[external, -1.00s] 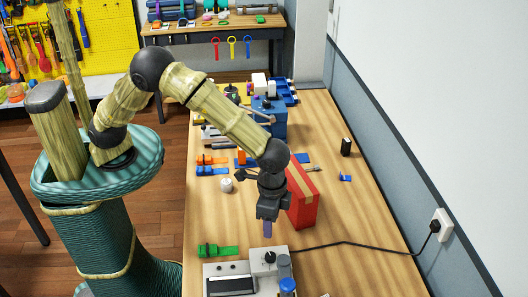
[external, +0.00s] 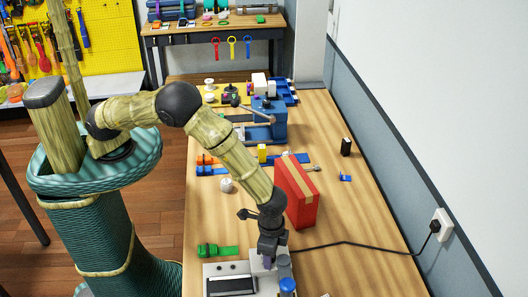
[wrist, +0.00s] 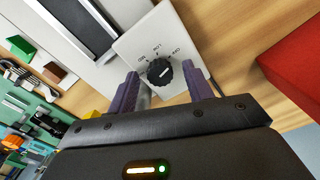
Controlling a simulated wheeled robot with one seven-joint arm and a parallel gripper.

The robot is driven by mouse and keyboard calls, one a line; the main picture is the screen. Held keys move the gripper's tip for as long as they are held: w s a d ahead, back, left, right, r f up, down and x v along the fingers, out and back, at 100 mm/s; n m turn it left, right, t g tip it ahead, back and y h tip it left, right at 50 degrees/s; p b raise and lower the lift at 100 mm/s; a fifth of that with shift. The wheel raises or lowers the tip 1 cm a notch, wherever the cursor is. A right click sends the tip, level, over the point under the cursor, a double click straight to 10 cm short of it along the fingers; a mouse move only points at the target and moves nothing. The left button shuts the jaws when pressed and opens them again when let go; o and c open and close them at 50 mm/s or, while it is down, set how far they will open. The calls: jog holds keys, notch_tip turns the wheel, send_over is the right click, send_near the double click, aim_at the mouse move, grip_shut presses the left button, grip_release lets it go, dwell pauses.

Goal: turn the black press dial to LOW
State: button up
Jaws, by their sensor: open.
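The black press dial (wrist: 160,71) sits on a pale panel of the press (external: 230,284) at the near end of the bench. In the wrist view it is round and ribbed, with a white pointer line. In the external view my gripper (external: 268,262) is low over the press and hides the dial.
A red box (external: 298,195) stands behind my gripper, and also at the right in the wrist view. A blue-topped cylinder (external: 287,285) stands close beside the press. A green strap (external: 217,250) lies to the left. A black cable (external: 345,243) runs to the wall socket.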

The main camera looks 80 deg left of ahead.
jog(key=c, duration=1)
jog(key=shift+n, duration=0.3)
jog(key=n, duration=0.4)
jog(key=shift+b, duration=0.35)
jog(key=n, duration=0.5)
